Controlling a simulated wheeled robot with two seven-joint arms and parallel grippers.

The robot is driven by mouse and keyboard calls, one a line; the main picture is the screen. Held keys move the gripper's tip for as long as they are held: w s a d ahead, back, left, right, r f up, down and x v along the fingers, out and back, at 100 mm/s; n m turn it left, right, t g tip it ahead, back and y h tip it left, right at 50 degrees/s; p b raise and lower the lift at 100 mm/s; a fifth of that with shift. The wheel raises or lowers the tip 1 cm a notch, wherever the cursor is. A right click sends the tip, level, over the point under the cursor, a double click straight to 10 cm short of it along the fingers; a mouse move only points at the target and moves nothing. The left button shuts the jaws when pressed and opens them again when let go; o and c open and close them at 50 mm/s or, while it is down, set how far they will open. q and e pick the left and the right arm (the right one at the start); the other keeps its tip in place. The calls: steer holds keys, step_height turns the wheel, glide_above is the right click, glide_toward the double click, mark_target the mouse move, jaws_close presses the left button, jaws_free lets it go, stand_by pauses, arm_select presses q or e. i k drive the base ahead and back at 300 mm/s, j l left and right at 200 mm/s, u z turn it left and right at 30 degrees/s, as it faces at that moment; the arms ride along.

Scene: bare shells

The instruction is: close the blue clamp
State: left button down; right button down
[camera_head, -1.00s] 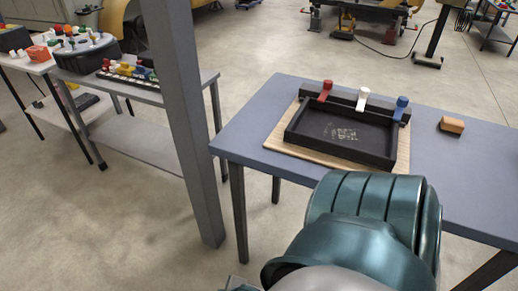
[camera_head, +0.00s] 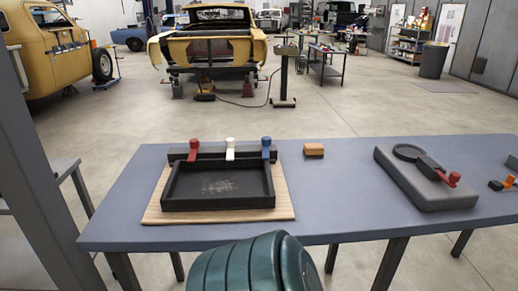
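The blue clamp (camera_head: 266,148) stands at the back right corner of a black shallow tray-like fixture (camera_head: 218,204). A white clamp (camera_head: 230,149) and a red clamp (camera_head: 193,150) stand to its left along the same back edge. All three have a rounded knob on top and look alike in pose; I cannot tell whether the blue one is open or shut. The fixture lies on a light wooden board (camera_head: 284,205). Neither gripper is in view. A teal rounded part of my own body shows at the bottom middle, in front of the table.
The blue-grey table (camera_head: 330,205) runs across the view. A wooden block (camera_head: 313,149) lies right of the fixture. A grey device with a red lever (camera_head: 430,185) lies further right. A grey post (camera_head: 40,170) stands at the left. The table between board and grey device is mostly clear.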

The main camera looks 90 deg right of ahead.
mark_target(267, 140)
steer(key=z, duration=2.2)
steer(key=i+l, duration=0.4)
steer(key=i, duration=0.1)
